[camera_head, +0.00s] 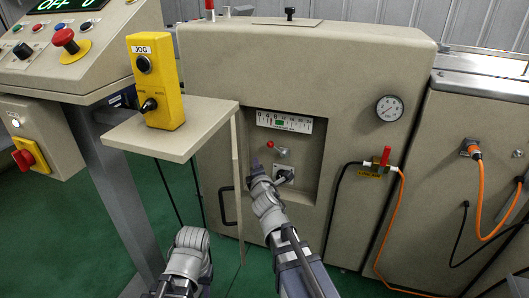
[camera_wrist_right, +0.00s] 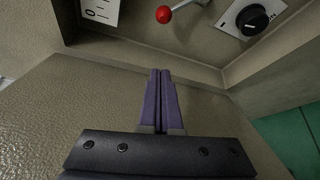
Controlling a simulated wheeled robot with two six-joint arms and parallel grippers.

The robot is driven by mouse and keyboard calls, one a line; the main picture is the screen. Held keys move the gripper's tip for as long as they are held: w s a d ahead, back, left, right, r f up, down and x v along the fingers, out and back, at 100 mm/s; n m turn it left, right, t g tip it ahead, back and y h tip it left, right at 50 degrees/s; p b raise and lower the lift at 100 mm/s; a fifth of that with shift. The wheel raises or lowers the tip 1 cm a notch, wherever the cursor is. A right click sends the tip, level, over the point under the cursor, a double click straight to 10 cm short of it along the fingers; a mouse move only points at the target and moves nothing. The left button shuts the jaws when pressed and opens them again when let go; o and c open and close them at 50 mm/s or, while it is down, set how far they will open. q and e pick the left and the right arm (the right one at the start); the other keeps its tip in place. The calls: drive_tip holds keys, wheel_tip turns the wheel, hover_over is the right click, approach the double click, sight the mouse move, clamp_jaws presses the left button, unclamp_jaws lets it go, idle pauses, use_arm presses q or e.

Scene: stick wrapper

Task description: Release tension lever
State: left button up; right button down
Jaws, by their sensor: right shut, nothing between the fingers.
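A small lever with a red ball knob (camera_head: 271,144) sits inside the recess of the beige machine. In the right wrist view the red ball (camera_wrist_right: 164,14) is at the top edge, with its metal rod running up to the right. My right gripper (camera_head: 256,166) is in front of the recess, a little below and left of the lever. In the right wrist view its purple fingers (camera_wrist_right: 160,75) are shut together, empty, and apart from the ball. Part of my left arm shows at the bottom, but its gripper does not.
A scale plate (camera_head: 285,122) is above the lever, and a black rotary knob (camera_wrist_right: 252,18) is on a plate below it. An open door (camera_head: 238,185) stands at the recess's left side. A shelf (camera_head: 200,130) with a yellow jog box (camera_head: 157,85) juts out on the left.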

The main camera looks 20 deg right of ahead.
sight(277, 149)
drive_tip(key=w+d, duration=0.4)
drive_tip(key=w, duration=0.3)
drive_tip(key=shift+d, duration=0.3)
drive_tip(key=shift+s+d+r+p, duration=0.15)
drive_tip(key=shift+d+r+p, duration=0.15)
drive_tip(key=shift+p, duration=0.1)
idle(0.6)
